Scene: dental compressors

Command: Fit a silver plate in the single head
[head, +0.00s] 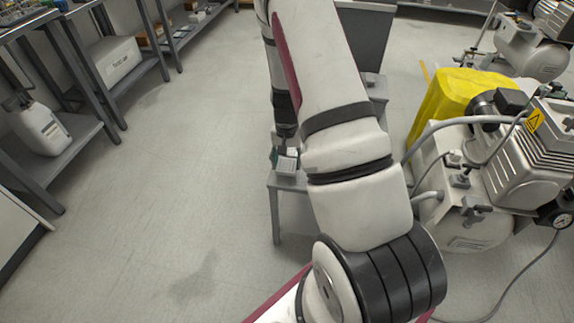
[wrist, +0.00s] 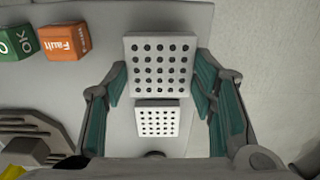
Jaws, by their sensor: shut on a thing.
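A pale grey plate with a grid of dark holes (wrist: 160,50) is between the teal fingers of my gripper (wrist: 161,85) in the wrist view. The fingers press on its left and right sides. A smaller white plate with dark holes (wrist: 157,121) shows just below it in the picture, over the grey table; whether the two touch is unclear. In the head view my gripper (head: 286,158) is low over a small grey table (head: 290,183), partly behind my arm. I cannot tell which part is the single head; a ribbed grey part (wrist: 35,125) shows at the wrist view's lower left.
An orange "Fault" cube (wrist: 65,42) and a green "OK" cube (wrist: 20,42) are on the table at upper left. A compressor (head: 525,165) with hoses and a yellow cloth (head: 452,95) are at right. Shelves (head: 85,60) line the left; the floor between is clear.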

